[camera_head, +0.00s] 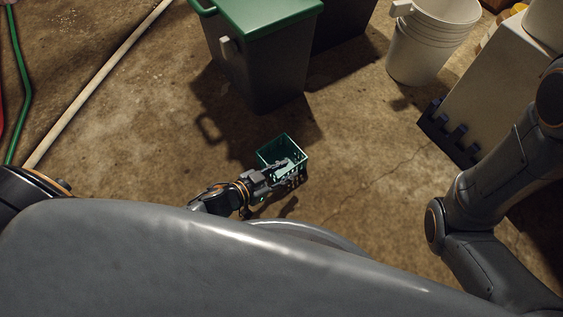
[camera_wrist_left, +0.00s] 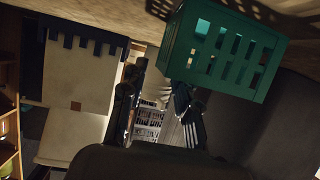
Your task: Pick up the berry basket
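The berry basket (camera_head: 297,152) is a small green slotted basket in the middle of the head view, close to the floor. My left gripper (camera_head: 280,171) is at its near side, with the fingers over its rim area. In the left wrist view the green basket (camera_wrist_left: 232,75) fills the upper right. There the left gripper's two fingers (camera_wrist_left: 160,85) stand apart with a gap between them. The right finger's tip is at the basket's edge, partly hidden; I cannot tell whether it touches or reaches inside. My right gripper is outside both views.
A grey bin with a green lid (camera_head: 268,22) stands behind the basket. Stacked white buckets (camera_head: 428,45) are at the back right. A pale box-shaped thing (camera_head: 492,88) with a dark notched edge stands at the right. A pale pole (camera_head: 95,85) lies at the left. Bare floor surrounds the basket.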

